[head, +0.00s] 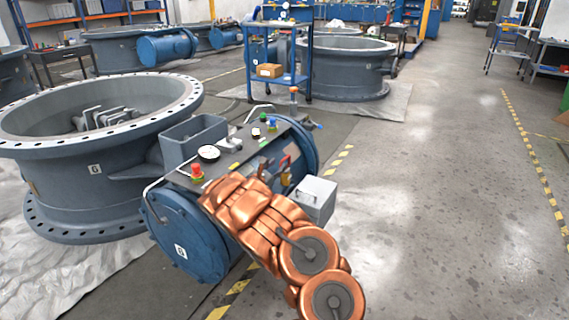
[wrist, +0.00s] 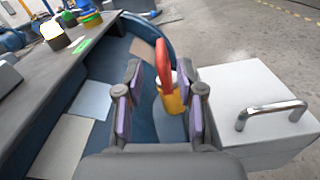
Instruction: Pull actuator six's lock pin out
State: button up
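Actuator six is the blue cylinder (head: 178,235) marked 6, beside the large grey valve marked 6 (head: 60,188). Its lock pin has a red handle, which shows in the wrist view (wrist: 163,62) above a yellow part (wrist: 173,99) on the blue body. In the head view the red handle (head: 285,162) is small, just beyond my arm. My gripper (wrist: 162,100) is open, its two padded fingers on either side of the pin. The red handle stands nearer the right finger; I cannot tell whether they touch. The pin's lower end is hidden.
A grey box with a metal handle (wrist: 262,112) sits close to the right of my gripper. The actuator's top plate carries a gauge (head: 209,153) and a red button (head: 197,171). A blue cart (head: 278,60) stands behind.

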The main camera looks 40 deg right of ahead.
aim_at(282, 161)
jog(key=shift+b+x, duration=0.7)
jog(key=shift+x, duration=2.35)
jog(key=shift+s, duration=0.1)
grip_shut()
jog(key=shift+r, duration=0.1)
